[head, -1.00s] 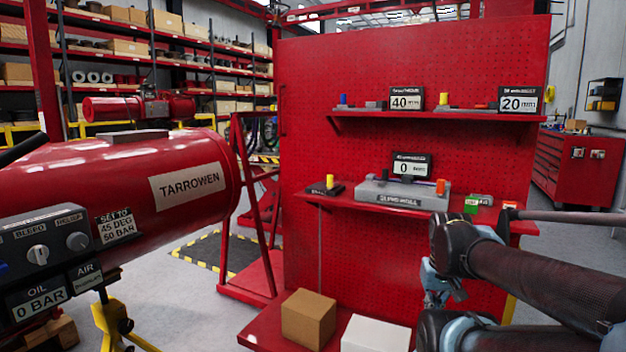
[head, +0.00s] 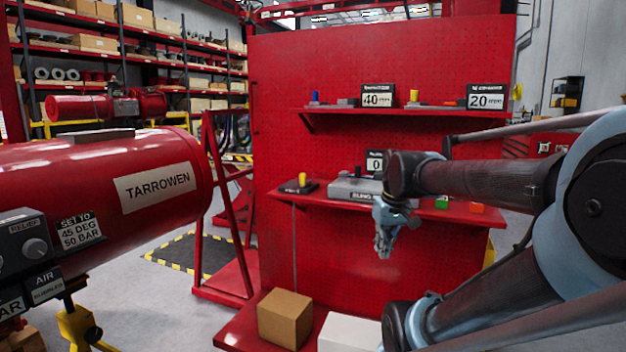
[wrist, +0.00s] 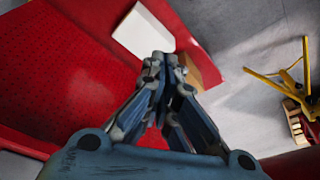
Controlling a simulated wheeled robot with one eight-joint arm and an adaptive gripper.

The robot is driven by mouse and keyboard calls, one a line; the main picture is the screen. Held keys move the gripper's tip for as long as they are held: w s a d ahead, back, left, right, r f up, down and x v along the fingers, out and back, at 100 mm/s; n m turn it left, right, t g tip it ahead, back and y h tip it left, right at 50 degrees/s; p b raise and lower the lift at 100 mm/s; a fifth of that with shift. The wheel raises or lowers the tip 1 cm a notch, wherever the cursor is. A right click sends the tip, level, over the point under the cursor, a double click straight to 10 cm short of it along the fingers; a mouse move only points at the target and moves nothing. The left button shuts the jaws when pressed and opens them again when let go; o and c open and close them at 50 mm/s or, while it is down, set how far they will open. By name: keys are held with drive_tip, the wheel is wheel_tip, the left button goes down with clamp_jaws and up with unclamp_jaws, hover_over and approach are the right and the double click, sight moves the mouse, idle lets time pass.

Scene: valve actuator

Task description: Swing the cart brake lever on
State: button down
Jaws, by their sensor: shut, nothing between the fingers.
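The red pegboard stand (head: 350,80), which may be the cart, fills the middle of the head view. I cannot clearly pick out a brake lever in either view. A thin upright line (head: 294,240) runs below the lower shelf; I cannot tell whether it is a rod. My gripper (head: 384,252) hangs pointing down in front of the stand, below the lower shelf. In the wrist view my gripper (wrist: 165,62) is shut and empty, with red surface, a white box and floor beyond it. My arm hides part of the lower shelf.
A cardboard box (head: 285,318) and a white box (head: 348,333) sit on the stand's base. The lower shelf (head: 325,199) carries small devices and coloured blocks. A red TARROWEN tank (head: 100,165) with a control panel stands left. Open floor shows between them.

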drive_tip(key=w+a+r+n+y, duration=0.1)
drive_tip(key=w+a+r+n, duration=0.3)
drive_tip(key=w+a+r, duration=0.3)
drive_tip(key=w+a+r+n+y, duration=0.1)
drive_tip(key=w+a+r+n, duration=0.2)
drive_tip(key=w+a+r, duration=0.4)
drive_tip(key=w+r, duration=0.7)
drive_tip(key=w, duration=0.6)
drive_tip(key=shift+a+r+n+y, duration=0.2)
drive_tip(key=shift+r+n+y, duration=0.1)
drive_tip(key=shift+n, duration=0.1)
drive_tip(key=shift+f, duration=0.1)
drive_tip(key=x, duration=0.9)
drive_tip(key=shift+w+a+f, duration=0.1)
drive_tip(key=shift+w+f, duration=0.1)
drive_tip(key=shift+f, duration=0.1)
drive_tip(key=shift+w+a+f, duration=0.1)
drive_tip(key=shift+w+a, duration=0.55)
drive_tip(key=shift+a, duration=0.3)
drive_tip(key=shift+w+a, duration=0.5)
drive_tip(key=shift+a, duration=0.25)
